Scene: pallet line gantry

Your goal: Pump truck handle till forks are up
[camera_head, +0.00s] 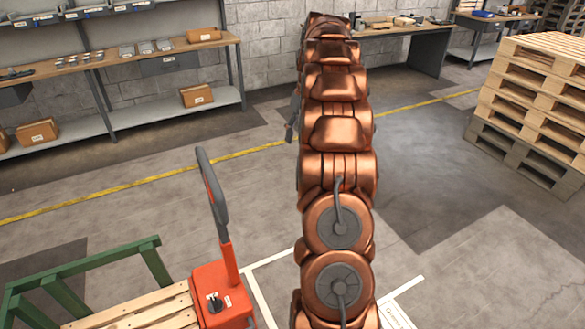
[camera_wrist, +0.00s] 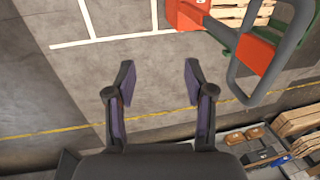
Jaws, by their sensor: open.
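The red pallet truck (camera_head: 222,298) stands at the lower left of the head view, and its red body also shows at the top of the wrist view (camera_wrist: 186,14). Its handle (camera_head: 212,190) rises from the body, nearly upright, with a dark grey loop on top. In the wrist view the handle's loop (camera_wrist: 284,58) is at the upper right, apart from my fingers. My gripper (camera_wrist: 159,78) is open and empty, with bare floor between its fingertips. In the head view my arm mostly hides it. The forks are not visible; a wooden pallet (camera_head: 150,305) lies behind the truck's body.
A green rail frame (camera_head: 88,262) stands beside the pallet. Shelving with boxes (camera_head: 198,95) lines the back wall, and a workbench (camera_head: 395,28) stands further right. Stacked pallets (camera_head: 535,85) are at the right. The floor around the truck's near side is clear, with white and yellow lines.

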